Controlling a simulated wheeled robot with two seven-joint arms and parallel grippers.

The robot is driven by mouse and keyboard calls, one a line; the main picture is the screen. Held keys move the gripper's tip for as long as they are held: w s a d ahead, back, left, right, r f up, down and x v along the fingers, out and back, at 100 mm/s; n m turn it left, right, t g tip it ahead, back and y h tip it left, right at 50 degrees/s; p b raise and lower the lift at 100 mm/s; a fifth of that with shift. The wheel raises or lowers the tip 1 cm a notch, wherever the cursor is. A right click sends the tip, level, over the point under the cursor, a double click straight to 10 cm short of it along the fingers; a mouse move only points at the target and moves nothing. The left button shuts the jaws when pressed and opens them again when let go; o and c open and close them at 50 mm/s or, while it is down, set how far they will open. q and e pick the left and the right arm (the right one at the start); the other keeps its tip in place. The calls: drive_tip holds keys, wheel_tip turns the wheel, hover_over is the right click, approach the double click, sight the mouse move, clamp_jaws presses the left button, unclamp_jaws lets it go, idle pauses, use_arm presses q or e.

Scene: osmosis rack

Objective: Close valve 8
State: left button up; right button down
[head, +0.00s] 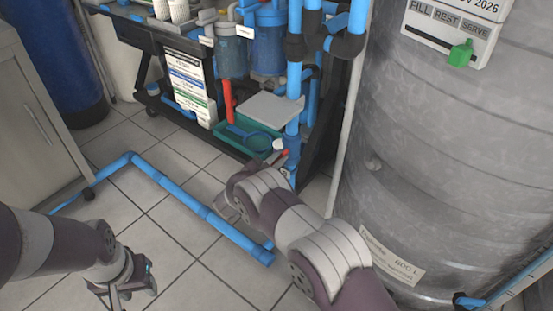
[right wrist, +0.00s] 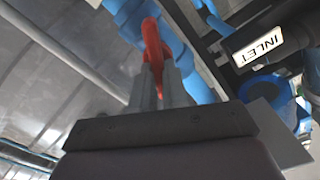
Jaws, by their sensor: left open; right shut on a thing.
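A red valve handle (right wrist: 153,45) stands between the fingers of my right gripper (right wrist: 160,85) in the right wrist view, in front of a blue pipe. In the head view a small bit of red handle (head: 285,153) shows low on the vertical blue pipe (head: 293,100), just beyond my right wrist. My right gripper is shut on this handle; its fingertips are mostly hidden in the head view. No number is readable on the valve. My left gripper (head: 122,292) is open and empty, low over the floor at the bottom left.
A large grey tank (head: 450,150) stands close on the right. The black rack (head: 150,40) holds blue filter housings (head: 268,45) and a green tray (head: 232,135). A blue floor pipe (head: 190,200) crosses the tiles. A cabinet (head: 30,110) is at left. An INLET tag (right wrist: 257,45) shows.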

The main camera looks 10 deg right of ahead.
drive_tip(key=m, duration=0.3)
drive_tip(key=m+b, duration=0.1)
drive_tip(key=m, duration=0.2)
drive_tip(key=m+b, duration=0.1)
drive_tip(key=m, duration=0.2)
drive_tip(key=shift+s+d+f+m, duration=0.2)
drive_tip(key=shift+d+f+m, duration=0.05)
drive_tip(key=shift+f+m, duration=0.15)
drive_tip(key=shift+m+b, duration=0.35)
drive_tip(key=shift+m, duration=0.75)
drive_tip(key=c, duration=1.1)
unclamp_jaws()
drive_tip(key=shift+c, duration=0.2)
drive_tip(key=shift+d+f, duration=0.1)
